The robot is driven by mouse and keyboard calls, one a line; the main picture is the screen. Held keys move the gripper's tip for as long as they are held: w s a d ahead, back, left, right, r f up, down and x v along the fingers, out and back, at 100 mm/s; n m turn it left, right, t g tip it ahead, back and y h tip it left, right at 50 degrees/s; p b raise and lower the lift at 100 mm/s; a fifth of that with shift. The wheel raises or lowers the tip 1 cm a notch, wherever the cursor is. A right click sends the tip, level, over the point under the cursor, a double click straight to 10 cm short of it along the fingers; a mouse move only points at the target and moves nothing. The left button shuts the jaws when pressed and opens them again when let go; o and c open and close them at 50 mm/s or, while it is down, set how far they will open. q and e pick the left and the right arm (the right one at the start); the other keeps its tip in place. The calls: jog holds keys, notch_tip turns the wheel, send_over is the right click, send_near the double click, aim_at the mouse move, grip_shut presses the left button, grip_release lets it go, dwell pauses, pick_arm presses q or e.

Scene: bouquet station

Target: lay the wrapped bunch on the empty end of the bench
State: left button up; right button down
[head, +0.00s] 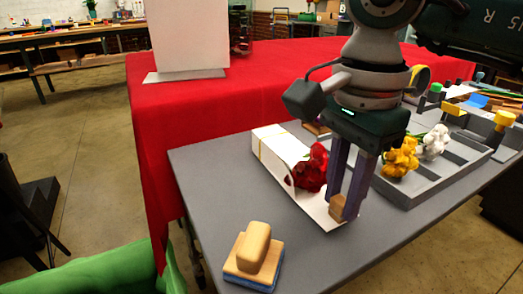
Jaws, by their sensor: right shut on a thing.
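The wrapped bunch (272,147) is white paper with a thin yellow band and red flowers (312,168) at its open mouth. It lies flat at the middle of the grey bench (208,176), or just above it; I cannot tell which. My right gripper (345,203) points down at the flower end. Its fingers are shut on a small wooden block (337,207) at the paper's near right corner. Whether the block is fixed to the wrap is unclear. My left gripper is not in view.
A wooden block with a blue base (257,252) stands on the bench's near end. A grey tray (408,193) with yellow flowers (400,157) and white flowers (435,141) is at right. A red-covered table (145,130) is behind. Bare bench lies left of the bunch.

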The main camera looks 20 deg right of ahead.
dwell(0.3)
jog(key=c, duration=0.7)
grip_release()
jog(key=o, duration=0.5)
jog(key=shift+r+p, duration=2.55)
jog(key=shift+r, duration=0.95)
jog(key=shift+a, duration=0.1)
